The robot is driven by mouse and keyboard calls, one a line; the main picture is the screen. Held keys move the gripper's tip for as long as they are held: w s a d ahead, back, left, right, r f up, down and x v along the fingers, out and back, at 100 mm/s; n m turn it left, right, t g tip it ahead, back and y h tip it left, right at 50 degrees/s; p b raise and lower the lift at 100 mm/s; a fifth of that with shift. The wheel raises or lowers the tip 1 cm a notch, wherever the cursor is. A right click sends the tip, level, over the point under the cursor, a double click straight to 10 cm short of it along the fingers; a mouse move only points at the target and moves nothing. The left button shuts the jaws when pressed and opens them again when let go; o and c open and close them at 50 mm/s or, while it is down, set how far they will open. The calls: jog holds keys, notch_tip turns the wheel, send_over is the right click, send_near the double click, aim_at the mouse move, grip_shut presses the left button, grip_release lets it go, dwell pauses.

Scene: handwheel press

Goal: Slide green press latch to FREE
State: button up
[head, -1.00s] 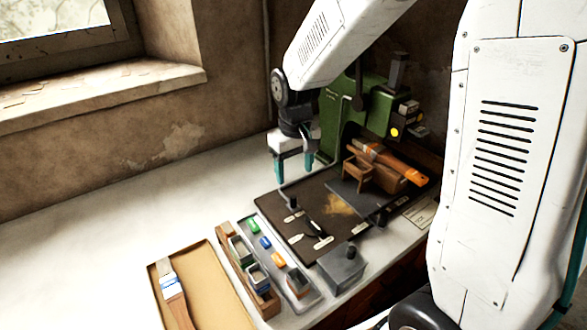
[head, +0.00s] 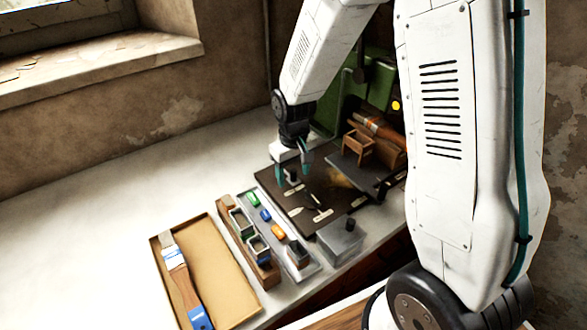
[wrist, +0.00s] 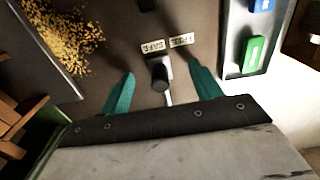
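The latch is a black upright knob (wrist: 160,75) on a dark base board (head: 272,180). In the wrist view it stands by two small white labels. Their upside-down lettering looks like SAFE on the left label (wrist: 152,47) and FREE on the right label (wrist: 181,40). The knob is nearest the SAFE label. My gripper (head: 292,172) is open, its teal fingers on either side of the knob with gaps to both. I cannot tell how far down the knob the fingertips reach. The green press (head: 328,117) behind is partly hidden by my arm.
A wooden box (head: 359,150) with a brush stands on the board's right. In front are a grey strip with coloured blocks (head: 265,215), a wooden rack (head: 226,206), a metal box (head: 340,239) and a tray (head: 228,284) with a brush. The bench at left is clear.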

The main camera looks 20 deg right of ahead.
jog(key=c, duration=1.2)
jog(key=shift+a, duration=0.1)
jog(key=shift+s+a, duration=0.15)
jog(key=shift+a, duration=0.55)
jog(key=shift+s+a, duration=0.15)
jog(key=shift+a, duration=0.55)
jog(key=o, duration=1.5)
jog(key=shift+c, duration=0.2)
notch_tip(320, 180, up, 8)
